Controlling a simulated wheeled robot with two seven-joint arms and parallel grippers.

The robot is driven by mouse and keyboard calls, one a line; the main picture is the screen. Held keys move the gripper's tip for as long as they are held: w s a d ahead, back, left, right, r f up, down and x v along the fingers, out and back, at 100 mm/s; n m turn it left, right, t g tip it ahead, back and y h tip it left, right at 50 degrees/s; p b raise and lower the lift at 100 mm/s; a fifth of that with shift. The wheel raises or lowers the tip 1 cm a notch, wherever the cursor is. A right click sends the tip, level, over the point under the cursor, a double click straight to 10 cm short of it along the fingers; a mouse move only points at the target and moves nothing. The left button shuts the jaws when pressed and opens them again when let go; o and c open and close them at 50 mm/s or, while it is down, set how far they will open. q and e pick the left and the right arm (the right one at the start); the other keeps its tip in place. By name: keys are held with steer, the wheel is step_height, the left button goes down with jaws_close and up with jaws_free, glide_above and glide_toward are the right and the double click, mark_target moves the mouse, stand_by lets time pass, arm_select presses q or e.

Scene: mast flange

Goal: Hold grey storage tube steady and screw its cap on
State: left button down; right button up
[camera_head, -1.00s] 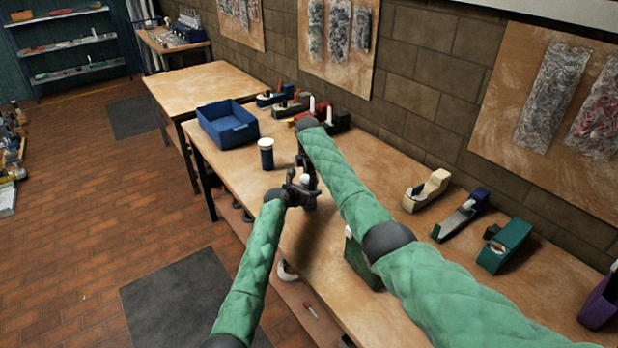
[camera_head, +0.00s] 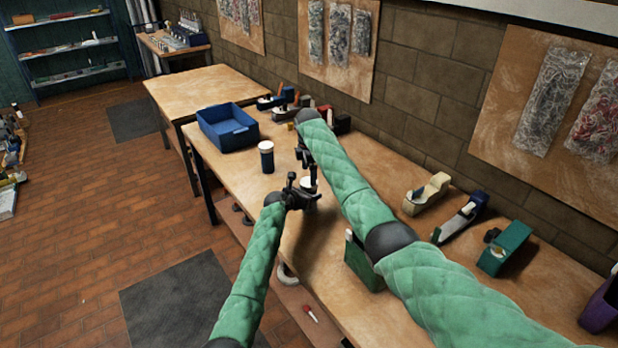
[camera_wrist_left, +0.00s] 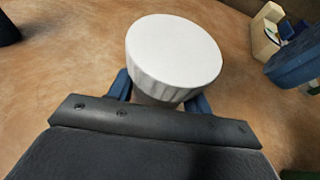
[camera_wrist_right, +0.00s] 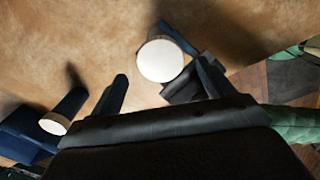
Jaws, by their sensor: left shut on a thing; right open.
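My left gripper (camera_head: 306,196) is shut on the storage tube, which is mostly hidden behind the fingers and under the cap. The white ribbed cap (camera_wrist_left: 175,52) sits at the tube's top, above the blue fingertips, in the left wrist view. Whether it is fully seated cannot be told. The cap also shows in the right wrist view (camera_wrist_right: 160,60) and the head view (camera_head: 307,182). My right gripper (camera_wrist_right: 162,85) is open, its two dark fingers apart, with the cap seen between and beyond them. In the head view it is above the left gripper.
A dark blue tube with a white lid (camera_head: 266,158) stands on the bench to the left. A blue bin (camera_head: 228,128) is behind it. Tape dispensers (camera_head: 428,193) and a green box (camera_head: 362,263) stand to the right. Bare bench lies around the grippers.

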steer(key=shift+r, duration=0.15)
steer(key=shift+c, duration=0.5)
steer(key=shift+w+r, duration=0.15)
steer(key=shift+r, duration=0.05)
steer(key=r+n, duration=0.1)
steer(key=n, duration=0.1)
steer(key=r+n, duration=0.1)
steer(key=n, duration=0.1)
steer(key=r+n, duration=0.1)
steer(key=shift+d+n, duration=0.25)
steer(key=shift+n, duration=0.15)
steer(key=shift+a+n, duration=0.2)
steer(key=shift+n, duration=1.2)
